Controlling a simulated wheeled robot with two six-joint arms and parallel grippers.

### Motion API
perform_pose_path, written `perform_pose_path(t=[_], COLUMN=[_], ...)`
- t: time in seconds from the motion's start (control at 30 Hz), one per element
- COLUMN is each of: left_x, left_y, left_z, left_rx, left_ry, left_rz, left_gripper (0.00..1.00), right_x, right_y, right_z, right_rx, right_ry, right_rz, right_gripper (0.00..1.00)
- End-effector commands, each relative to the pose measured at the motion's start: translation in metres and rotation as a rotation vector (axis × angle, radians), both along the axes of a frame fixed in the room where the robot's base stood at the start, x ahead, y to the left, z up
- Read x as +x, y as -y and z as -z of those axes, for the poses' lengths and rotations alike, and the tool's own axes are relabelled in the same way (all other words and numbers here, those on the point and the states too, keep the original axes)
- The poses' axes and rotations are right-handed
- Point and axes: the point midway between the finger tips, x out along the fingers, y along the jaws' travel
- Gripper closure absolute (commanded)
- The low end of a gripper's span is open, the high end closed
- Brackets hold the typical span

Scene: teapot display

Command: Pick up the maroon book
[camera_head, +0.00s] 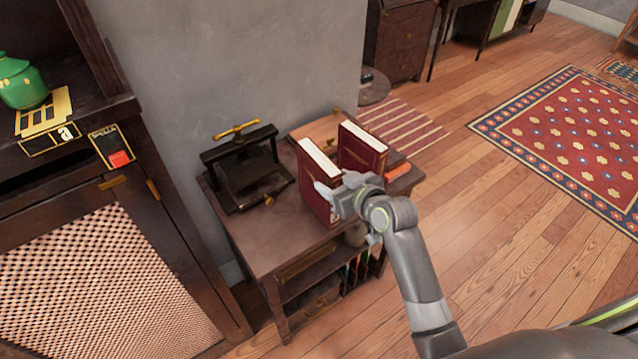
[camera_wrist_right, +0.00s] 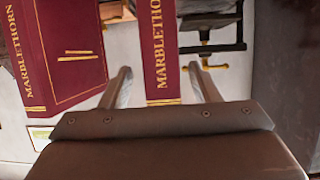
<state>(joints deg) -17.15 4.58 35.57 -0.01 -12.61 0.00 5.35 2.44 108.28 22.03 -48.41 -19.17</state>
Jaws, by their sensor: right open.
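Two maroon books with gold lettering stand upright on a small dark wooden table (camera_head: 265,240). The nearer book (camera_head: 313,195) is on the left in the head view, the other book (camera_head: 362,150) behind it to the right. My right gripper (camera_head: 328,195) is open at the nearer book's spine and hides part of it. In the right wrist view the spine of one book (camera_wrist_right: 160,50) lies between the two finger lines (camera_wrist_right: 162,86), with gaps on both sides. The other book (camera_wrist_right: 65,50) is left of the fingers. My left gripper is not in view.
A black book press (camera_head: 245,165) with a brass handle stands left of the books. An orange object (camera_head: 398,171) lies right of them. A dark cabinet (camera_head: 150,200) with a green teapot (camera_head: 22,82) stands at left. The wooden floor at right is clear around a red rug (camera_head: 580,140).

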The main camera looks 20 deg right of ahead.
Motion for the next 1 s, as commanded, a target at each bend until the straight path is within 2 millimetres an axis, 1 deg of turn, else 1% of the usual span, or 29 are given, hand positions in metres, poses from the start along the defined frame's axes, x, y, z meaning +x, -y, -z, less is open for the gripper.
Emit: perform_pose_path(t=[0.1, 0.23, 0.33, 0.57, 0.67, 1.0], left_x=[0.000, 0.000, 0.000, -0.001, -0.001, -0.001], left_y=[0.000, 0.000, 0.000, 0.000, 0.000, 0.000], left_z=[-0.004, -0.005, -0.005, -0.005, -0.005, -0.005], left_rx=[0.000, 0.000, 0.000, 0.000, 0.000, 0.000], left_ry=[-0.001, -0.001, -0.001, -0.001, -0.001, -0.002], left_rz=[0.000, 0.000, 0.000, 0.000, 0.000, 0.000], left_gripper=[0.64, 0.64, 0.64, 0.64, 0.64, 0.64], right_x=[0.012, 0.023, 0.027, 0.028, 0.028, 0.028], right_y=[-0.007, -0.010, -0.011, -0.011, -0.011, -0.011], right_z=[0.007, 0.012, 0.014, 0.014, 0.014, 0.014], right_rx=[0.000, 0.000, 0.000, 0.000, 0.000, 0.000], right_ry=[0.000, 0.001, 0.000, 0.001, 0.001, 0.001], right_rz=[0.000, 0.000, 0.001, 0.001, 0.001, 0.001], right_gripper=[0.44, 0.44, 0.44, 0.44, 0.54, 0.99])
